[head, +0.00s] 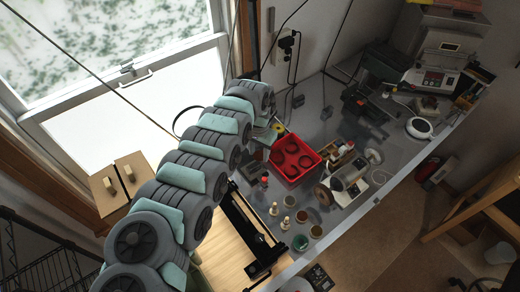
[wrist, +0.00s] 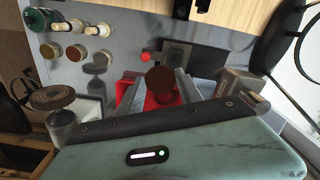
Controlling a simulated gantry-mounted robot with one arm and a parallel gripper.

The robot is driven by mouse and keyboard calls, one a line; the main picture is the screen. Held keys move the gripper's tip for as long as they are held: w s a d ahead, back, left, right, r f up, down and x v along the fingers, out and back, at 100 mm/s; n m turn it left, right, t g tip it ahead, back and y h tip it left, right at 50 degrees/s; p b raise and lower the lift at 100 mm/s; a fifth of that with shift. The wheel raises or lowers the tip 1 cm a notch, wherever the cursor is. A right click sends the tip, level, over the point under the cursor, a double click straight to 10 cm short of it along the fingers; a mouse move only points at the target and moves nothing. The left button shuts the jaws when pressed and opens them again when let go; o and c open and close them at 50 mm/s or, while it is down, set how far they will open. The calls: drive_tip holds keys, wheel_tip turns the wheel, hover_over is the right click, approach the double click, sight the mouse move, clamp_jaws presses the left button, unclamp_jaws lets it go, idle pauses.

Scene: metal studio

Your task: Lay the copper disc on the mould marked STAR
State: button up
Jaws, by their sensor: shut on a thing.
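My gripper (wrist: 160,84) is shut on the brown copper disc (wrist: 161,76), which shows between its fingertips in the wrist view. Another grey block (wrist: 240,82) is to the right of the fingers. These blocks may be moulds, but I can read no STAR mark on either. In the head view my arm hides most of the gripper, and a dark block (head: 250,168) shows left of the red tray.
The red tray (head: 310,159) with dark rings stands near my gripper. A red knob (head: 264,180), small bottles (head: 285,223) and round tins (head: 316,231) stand in front. A motor (head: 349,176) is to the right.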

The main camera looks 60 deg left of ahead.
drive_tip(key=shift+a+f+b, duration=0.45)
drive_tip(key=shift+a+b, duration=0.1)
drive_tip(key=shift+b, duration=0.55)
drive_tip(key=a+b, duration=0.1)
drive_tip(key=b, duration=0.1)
drive_tip(key=a+b, duration=0.1)
drive_tip(key=b, duration=0.2)
drive_tip(key=shift+s+a+f, duration=0.2)
drive_tip(key=shift+s+a, duration=0.05)
drive_tip(key=shift+s, duration=0.05)
drive_tip(key=shift+a+r+b, duration=0.1)
drive_tip(key=shift+b, duration=0.25)
drive_tip(key=shift+w, duration=0.2)
drive_tip(key=shift+b, duration=0.4)
drive_tip(key=shift+s, duration=0.3)
